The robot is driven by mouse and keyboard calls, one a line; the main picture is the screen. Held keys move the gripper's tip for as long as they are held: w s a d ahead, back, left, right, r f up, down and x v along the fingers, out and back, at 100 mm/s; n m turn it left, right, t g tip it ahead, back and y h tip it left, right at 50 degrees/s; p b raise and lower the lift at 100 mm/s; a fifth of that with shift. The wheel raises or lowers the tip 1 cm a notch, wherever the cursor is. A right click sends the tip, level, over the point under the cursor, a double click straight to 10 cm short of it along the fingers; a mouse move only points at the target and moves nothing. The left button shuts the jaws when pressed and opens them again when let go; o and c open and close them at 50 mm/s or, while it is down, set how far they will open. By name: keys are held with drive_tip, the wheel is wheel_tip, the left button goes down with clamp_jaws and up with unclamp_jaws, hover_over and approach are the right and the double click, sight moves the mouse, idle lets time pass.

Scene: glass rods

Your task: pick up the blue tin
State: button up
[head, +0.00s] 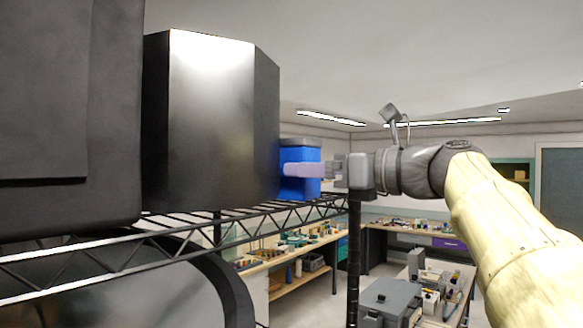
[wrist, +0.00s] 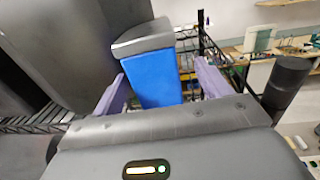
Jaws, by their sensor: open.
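The blue tin (head: 311,157) stands on the black wire shelf, beside a large dark box. It has blue sides and a grey lid, and it also shows in the wrist view (wrist: 154,77). My gripper (head: 303,170) reaches in from the right at the tin's height. In the wrist view my gripper (wrist: 160,88) is open, with one purple finger on each side of the tin. A small gap shows on the right side; contact on the left cannot be told. The tin's lower end is hidden behind my gripper body in the wrist view.
The dark box (head: 205,120) stands close to the left of the tin. The wire shelf (head: 110,262) has a black post (head: 354,262) near my gripper. Workbenches (head: 290,257) with small items stand lower down behind. Open air lies right of the shelf.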

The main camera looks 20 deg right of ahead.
drive_tip(key=p+x, duration=0.1)
drive_tip(key=x, duration=0.1)
drive_tip(key=p+x, duration=0.1)
drive_tip(key=x, duration=0.1)
drive_tip(key=shift+a+f, duration=0.15)
drive_tip(key=shift+a, duration=0.3)
drive_tip(key=shift+w+a+f, duration=0.1)
drive_tip(key=shift+w+f, duration=0.05)
drive_tip(key=shift+w, duration=0.1)
drive_tip(key=shift+s, duration=0.15)
drive_tip(key=c, duration=1.3)
